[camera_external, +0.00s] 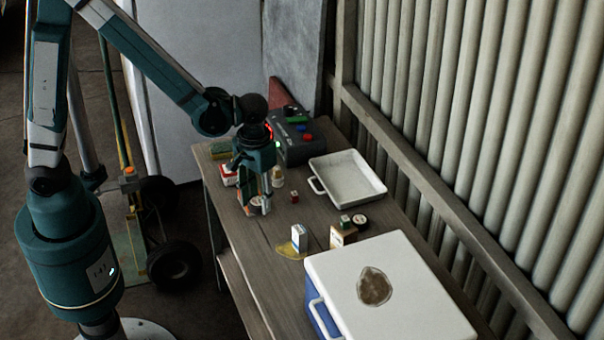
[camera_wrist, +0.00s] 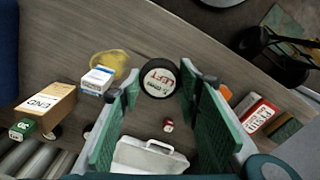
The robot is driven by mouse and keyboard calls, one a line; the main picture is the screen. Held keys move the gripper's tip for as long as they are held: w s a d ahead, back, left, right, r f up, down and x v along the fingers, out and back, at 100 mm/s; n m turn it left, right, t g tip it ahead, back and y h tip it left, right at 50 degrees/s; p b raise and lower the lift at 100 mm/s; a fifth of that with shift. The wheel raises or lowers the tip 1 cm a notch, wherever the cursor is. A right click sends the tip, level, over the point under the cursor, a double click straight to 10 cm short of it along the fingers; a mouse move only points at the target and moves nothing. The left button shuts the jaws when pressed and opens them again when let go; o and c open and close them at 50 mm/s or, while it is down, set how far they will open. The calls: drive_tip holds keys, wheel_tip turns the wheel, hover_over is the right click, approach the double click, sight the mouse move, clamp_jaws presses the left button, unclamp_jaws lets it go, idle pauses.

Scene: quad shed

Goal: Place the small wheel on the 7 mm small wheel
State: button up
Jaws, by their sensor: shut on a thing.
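My gripper (camera_external: 256,203) points down over the wooden table, its two green-padded fingers (camera_wrist: 163,90) on either side of a small black wheel. This wheel (camera_wrist: 160,78) has a white face with a label that reads "LEFT" and smaller print I cannot read surely. The fingers are shut on it; in the external view it shows partly between the fingertips. Whether it touches the table is hard to tell. Another small dark wheel (camera_external: 360,220) with a pale label lies beside a cardboard box, to the right of the gripper. Its print is too small to read.
A white tray (camera_external: 372,189) lies right of my gripper, with a small red cube (camera_external: 295,197) nearby. A white-and-blue box (camera_external: 299,238), a cooler (camera_external: 420,300), a red-and-white box (camera_external: 229,176) and a control box (camera_external: 300,150) stand around.

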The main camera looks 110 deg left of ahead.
wheel_tip(320, 180, up, 3)
drive_tip(key=p, duration=0.3)
hover_over(360, 218)
drive_tip(key=shift+d, duration=0.1)
drive_tip(key=shift+f+b, duration=0.55)
drive_tip(key=shift+f, duration=2.55)
drive_tip(key=shift+f, duration=1.85)
drive_tip(key=shift+f+b, duration=0.15)
drive_tip(key=shift+b, duration=0.2)
drive_tip(key=o, duration=0.9)
